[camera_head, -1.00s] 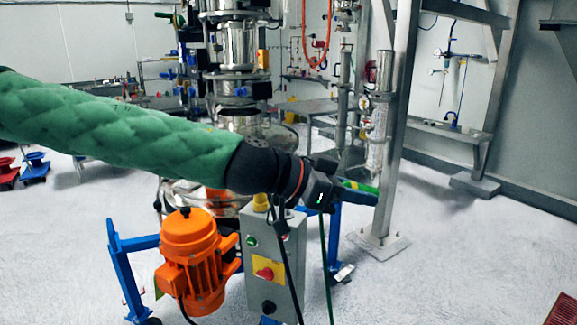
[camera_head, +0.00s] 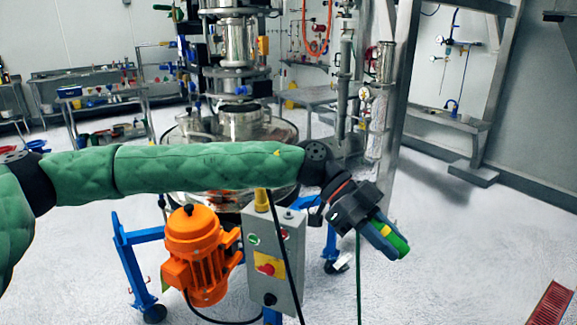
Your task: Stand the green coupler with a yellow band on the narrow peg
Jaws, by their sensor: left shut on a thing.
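My left gripper (camera_head: 388,238) is at the end of the green-sleeved arm, right of the control box and pointing down to the right. Its blue-grey fingers are shut on the green coupler (camera_head: 397,242). Green and a bit of yellow show between and beside the fingers. The rest of the coupler is hidden by them. It is held in the air in front of the pale floor. I cannot make out the narrow peg for certain in this view. My right gripper is not in view.
An orange motor (camera_head: 202,250) and a grey control box (camera_head: 273,260) with a red knob stand on a blue wheeled frame (camera_head: 133,262) below my arm. The steel sifter (camera_head: 242,122) rises behind it. A steel post stands behind the gripper.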

